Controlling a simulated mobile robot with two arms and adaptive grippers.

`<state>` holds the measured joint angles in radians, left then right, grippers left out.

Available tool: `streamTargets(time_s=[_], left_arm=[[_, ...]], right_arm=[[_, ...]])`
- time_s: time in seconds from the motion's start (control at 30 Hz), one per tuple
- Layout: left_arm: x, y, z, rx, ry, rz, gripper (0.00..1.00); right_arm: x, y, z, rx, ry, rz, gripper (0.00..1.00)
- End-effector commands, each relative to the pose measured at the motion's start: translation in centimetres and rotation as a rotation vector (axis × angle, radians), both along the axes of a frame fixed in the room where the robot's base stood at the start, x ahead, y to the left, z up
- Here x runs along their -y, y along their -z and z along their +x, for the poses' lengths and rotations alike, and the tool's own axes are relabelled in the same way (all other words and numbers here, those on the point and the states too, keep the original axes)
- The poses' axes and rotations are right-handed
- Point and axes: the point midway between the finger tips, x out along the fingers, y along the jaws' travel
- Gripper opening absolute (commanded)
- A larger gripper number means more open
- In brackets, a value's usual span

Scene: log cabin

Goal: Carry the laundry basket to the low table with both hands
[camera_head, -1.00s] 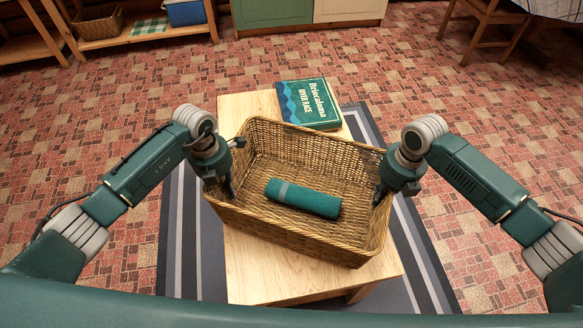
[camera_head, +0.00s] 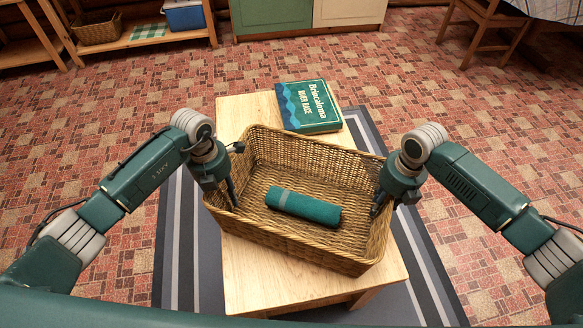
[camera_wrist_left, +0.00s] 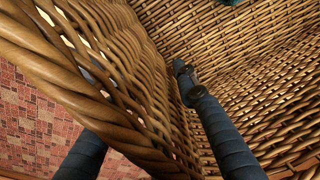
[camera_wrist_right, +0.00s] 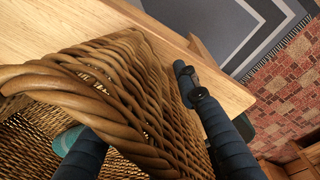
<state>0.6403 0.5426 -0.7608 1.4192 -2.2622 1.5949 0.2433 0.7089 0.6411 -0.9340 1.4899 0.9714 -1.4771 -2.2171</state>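The wicker laundry basket (camera_head: 290,238) is at the low table (camera_head: 262,290), turned slightly askew over its middle. I cannot tell whether its bottom touches the tabletop. A rolled teal cloth (camera_head: 303,206) lies inside. My left gripper (camera_head: 231,192) is at the basket's left wall, one finger inside and one outside; in the left wrist view the wall (camera_wrist_left: 130,90) passes between the fingers. My right gripper (camera_head: 378,203) is shut on the opposite wall in the same way, and its wall (camera_wrist_right: 130,95) shows in the right wrist view. The outer fingers are partly hidden by wicker.
A teal book or game box (camera_head: 308,106) lies on the table's far end, close behind the basket. A grey striped rug (camera_head: 180,240) lies under the table. Shelves (camera_head: 140,38), cabinets and a chair (camera_head: 488,25) stand further back. The tiled floor around is clear.

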Motion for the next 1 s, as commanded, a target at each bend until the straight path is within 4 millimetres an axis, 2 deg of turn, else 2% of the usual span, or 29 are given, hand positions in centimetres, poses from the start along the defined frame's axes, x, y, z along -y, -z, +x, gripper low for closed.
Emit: streamTargets(time_s=[0.3,0.5,0.67,0.77,1.0], left_arm=[[-0.6,-6.7,0.2,0.006,0.002,0.003,0.3],[-0.8,-9.9,0.1,0.003,0.0,0.002,0.3],[-0.9,-11.0,0.1,0.002,0.0,0.002,0.3],[-0.9,-11.1,0.1,0.0,-0.001,0.002,0.3],[-0.9,-11.1,0.1,0.0,-0.001,0.002,0.3]], right_arm=[[-0.1,0.0,0.0,0.0,-0.001,0.001,0.3],[-0.1,0.0,0.0,0.0,-0.001,0.001,0.3],[0.0,-0.2,0.0,0.001,-0.001,0.001,0.3],[0.1,-1.1,0.1,0.004,-0.001,0.002,0.3],[0.5,-5.9,0.0,0.006,-0.001,0.0,0.3]])
